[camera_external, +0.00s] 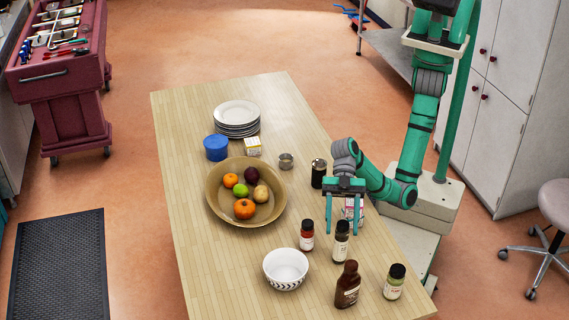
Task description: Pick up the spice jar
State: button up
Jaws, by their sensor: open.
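Three small jars with black caps stand upright on the wooden table (183,190): a red-filled one (307,241), a dark one with a pale label (341,249) and a green one (393,289). I cannot tell for sure which is the spice jar. My gripper (342,232) points down, open, with its two green fingers spread to the left and right of the dark jar's cap in the picture. I cannot tell whether the fingers are around this jar or behind it. No contact shows.
A brown bottle (347,287) and a white patterned bowl (286,268) stand in front. A dark can (318,173) and a partly hidden carton (350,212) are near my gripper. A fruit bowl (219,213), blue container (216,147) and plates (237,113) are farther left.

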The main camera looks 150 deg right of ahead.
aim_at(342, 233)
jog(key=x, duration=0.5)
jog(key=shift+s+a+f, duration=0.1)
jog(key=shift+s, duration=0.05)
jog(key=shift+c, duration=0.3)
jog(key=c, duration=1.2)
jog(key=shift+o, duration=0.2)
